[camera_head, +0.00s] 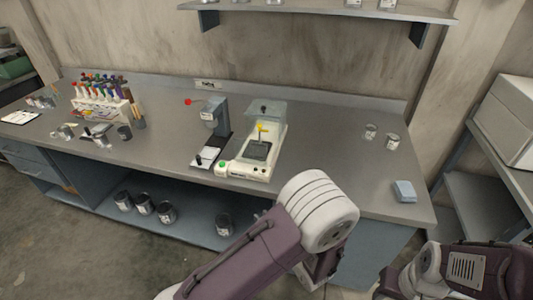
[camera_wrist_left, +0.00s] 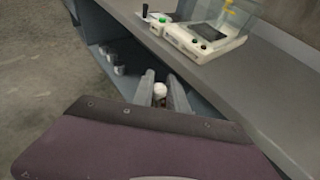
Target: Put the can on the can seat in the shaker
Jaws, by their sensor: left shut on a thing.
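My left gripper (camera_wrist_left: 163,86) shows in the left wrist view, its two pale fingers shut on a small can (camera_wrist_left: 160,91) with a whitish top. They are low in front of the bench, beside its lower shelf. In the head view my left arm hides this can. The shaker (camera_head: 236,169) stands on the bench beyond my left arm, with a white base, green button, clear cover and yellow-topped clamp. It also shows in the left wrist view (camera_wrist_left: 205,42). Its dark can seat (camera_head: 257,151) looks empty. My right arm is at the lower right; its fingers are not visible.
A grey device (camera_head: 214,115) with a red knob stands left of the shaker. Several cans (camera_head: 144,205) sit on the lower shelf. Two cans (camera_head: 392,142) and a blue block (camera_head: 404,191) are at the bench's right. A wall shelf (camera_head: 320,11) hangs above.

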